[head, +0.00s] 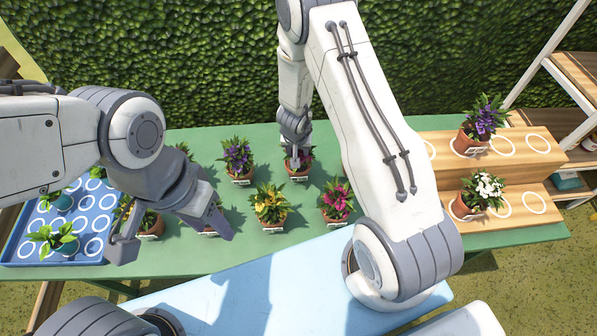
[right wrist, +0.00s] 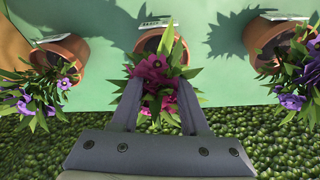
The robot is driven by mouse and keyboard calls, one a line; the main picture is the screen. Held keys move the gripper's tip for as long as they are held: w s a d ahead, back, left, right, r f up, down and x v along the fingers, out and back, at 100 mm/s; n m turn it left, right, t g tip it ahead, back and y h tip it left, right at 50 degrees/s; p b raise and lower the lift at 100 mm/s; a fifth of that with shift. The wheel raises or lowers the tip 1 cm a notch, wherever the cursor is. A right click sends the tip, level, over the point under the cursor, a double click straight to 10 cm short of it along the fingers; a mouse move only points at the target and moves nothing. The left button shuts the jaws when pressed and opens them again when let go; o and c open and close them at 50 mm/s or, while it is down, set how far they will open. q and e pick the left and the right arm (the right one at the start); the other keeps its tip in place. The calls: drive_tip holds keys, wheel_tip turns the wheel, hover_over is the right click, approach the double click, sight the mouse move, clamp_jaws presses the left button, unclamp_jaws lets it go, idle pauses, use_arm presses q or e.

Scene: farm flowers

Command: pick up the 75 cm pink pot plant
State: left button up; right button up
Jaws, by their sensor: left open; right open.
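A pink-flowered pot plant (head: 300,172) stands in the back row of the green table, partly hidden by my right arm. It shows at the centre of the right wrist view, with a terracotta pot (right wrist: 163,42) and a white label too small to read. My right gripper (right wrist: 158,88) is open, its fingers on either side of the pink flowers; I cannot tell if they touch. In the head view my right gripper (head: 296,150) is right above that plant. Another pink plant (head: 337,201) stands in the front row. My left gripper (head: 172,238) is open and empty at left.
A purple plant (head: 238,157) and a yellow one (head: 270,204) stand nearby. The right wrist view shows purple plants (right wrist: 50,75) on both sides. A blue tray (head: 22,248) is at left, a wooden stepped stand (head: 530,165) at right. A hedge (head: 200,60) rises behind the table.

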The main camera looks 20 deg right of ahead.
drive_tip(key=b+x, duration=0.1)
drive_tip(key=x, duration=0.3)
drive_tip(key=shift+f, duration=0.6)
clamp_jaws()
idle(0.9)
